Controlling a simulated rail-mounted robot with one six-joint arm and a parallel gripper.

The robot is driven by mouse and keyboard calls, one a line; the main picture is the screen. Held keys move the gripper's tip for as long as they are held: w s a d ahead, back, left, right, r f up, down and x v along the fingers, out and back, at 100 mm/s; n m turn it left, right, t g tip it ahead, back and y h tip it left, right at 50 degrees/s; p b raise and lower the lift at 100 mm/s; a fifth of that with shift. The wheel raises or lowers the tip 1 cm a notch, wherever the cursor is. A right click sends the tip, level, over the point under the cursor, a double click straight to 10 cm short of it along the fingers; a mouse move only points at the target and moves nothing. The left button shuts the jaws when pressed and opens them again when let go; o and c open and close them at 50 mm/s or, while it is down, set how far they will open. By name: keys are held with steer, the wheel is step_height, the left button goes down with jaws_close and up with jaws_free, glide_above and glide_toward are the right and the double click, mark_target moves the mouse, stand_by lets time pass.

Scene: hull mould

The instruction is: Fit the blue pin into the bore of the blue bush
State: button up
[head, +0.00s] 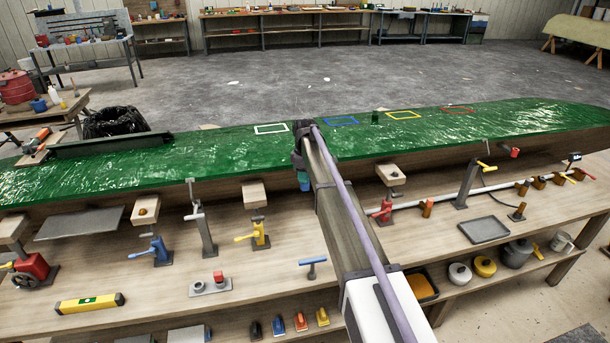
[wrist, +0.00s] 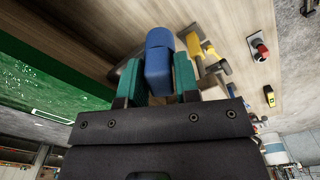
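My gripper (head: 303,180) is mostly hidden behind my arm in the head view, beside the green mould's near edge and above the wooden bench. In the wrist view its two green fingers (wrist: 160,85) are closed against the sides of a blue piece with a rounded end, which looks like the blue pin (wrist: 158,62). A blue fitting with a side handle (head: 155,250) stands on the bench at left, and a blue T-shaped piece (head: 313,262) stands near the front. I cannot tell which piece is the blue bush, and no bore is clear.
The green mould (head: 100,172) spans the bench's back. A yellow fitting (head: 258,236), a grey post clamp (head: 203,225) and a red piece on a grey plate (head: 212,285) stand around. A yellow level (head: 90,303) lies front left. Bare bench lies between them.

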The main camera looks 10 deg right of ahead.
steer(key=o, duration=0.4)
step_height(320, 180, up, 11)
steer(key=p, duration=1)
steer(key=shift+p, duration=0.4)
steer(key=s+f+m+b, duration=0.4)
steer(key=s, duration=1)
steer(key=s+f+m+b, duration=0.4)
steer(key=s, duration=1)
steer(key=s+f+m+b, duration=0.4)
steer(key=s, duration=1)
steer(key=shift+s+f+m, duration=0.15)
steer(key=shift+f+m, duration=0.05)
steer(key=shift+m, duration=0.1)
